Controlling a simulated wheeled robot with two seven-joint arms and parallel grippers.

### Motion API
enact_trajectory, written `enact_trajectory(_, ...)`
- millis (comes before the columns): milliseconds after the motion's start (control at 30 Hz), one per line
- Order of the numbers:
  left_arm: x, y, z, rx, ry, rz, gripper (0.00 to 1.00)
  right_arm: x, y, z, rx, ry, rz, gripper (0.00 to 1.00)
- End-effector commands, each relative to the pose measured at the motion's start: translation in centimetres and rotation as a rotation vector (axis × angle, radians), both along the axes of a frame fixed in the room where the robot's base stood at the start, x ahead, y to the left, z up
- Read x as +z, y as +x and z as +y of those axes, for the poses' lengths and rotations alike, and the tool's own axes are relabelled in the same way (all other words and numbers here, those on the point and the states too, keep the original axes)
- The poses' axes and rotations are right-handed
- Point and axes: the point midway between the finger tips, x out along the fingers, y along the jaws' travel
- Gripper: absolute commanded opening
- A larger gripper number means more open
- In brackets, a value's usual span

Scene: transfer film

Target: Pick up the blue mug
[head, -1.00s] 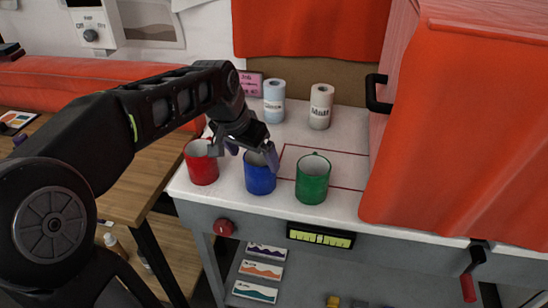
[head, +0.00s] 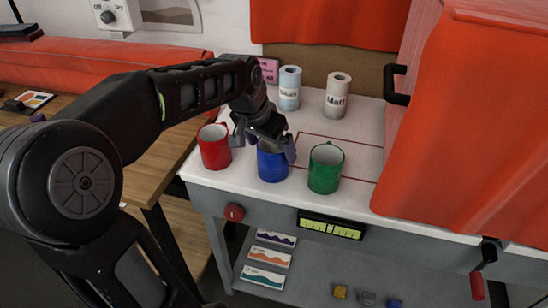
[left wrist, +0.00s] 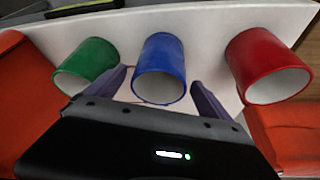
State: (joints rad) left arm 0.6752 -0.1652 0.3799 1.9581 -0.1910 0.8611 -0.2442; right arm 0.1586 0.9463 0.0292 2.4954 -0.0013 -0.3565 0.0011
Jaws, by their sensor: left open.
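The blue mug (head: 272,166) stands upright on the white tabletop, between the red mug (head: 214,148) on its left and the green mug (head: 325,168) on its right. My left gripper (head: 264,144) is at the blue mug's upper part, its fingers open. In the left wrist view the blue mug (left wrist: 160,72) lies ahead between the two spread fingers of my left gripper (left wrist: 160,92), with the green mug (left wrist: 88,66) on the left and the red mug (left wrist: 268,66) on the right. The gripper partly hides the blue mug's rim in the head view. My right gripper is not in view.
Two labelled rolls (head: 289,88) (head: 338,95) stand at the back of the tabletop. A red-orange covered box (head: 460,120) with a black handle (head: 398,85) bounds the right side. A wooden table (head: 150,160) is on the left. The tabletop right of the green mug is clear.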

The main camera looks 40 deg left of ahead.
Motion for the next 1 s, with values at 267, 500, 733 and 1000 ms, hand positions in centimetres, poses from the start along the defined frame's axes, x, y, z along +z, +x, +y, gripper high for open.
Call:
enact_trajectory(267, -2.3, 0.8, 0.0, -0.001, -0.002, 0.005, 0.93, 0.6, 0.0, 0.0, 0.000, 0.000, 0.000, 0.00)
enact_trajectory(500, -4.8, 1.9, 0.0, 0.001, -0.001, 0.001, 0.93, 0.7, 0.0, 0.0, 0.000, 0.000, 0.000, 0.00)
enact_trajectory(733, -4.8, 1.9, 0.0, 0.000, -0.001, 0.000, 0.93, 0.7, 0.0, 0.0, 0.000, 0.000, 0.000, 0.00)
enact_trajectory(1000, -4.8, 2.0, 0.0, 0.000, -0.001, -0.001, 0.93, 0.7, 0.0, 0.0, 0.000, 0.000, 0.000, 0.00)
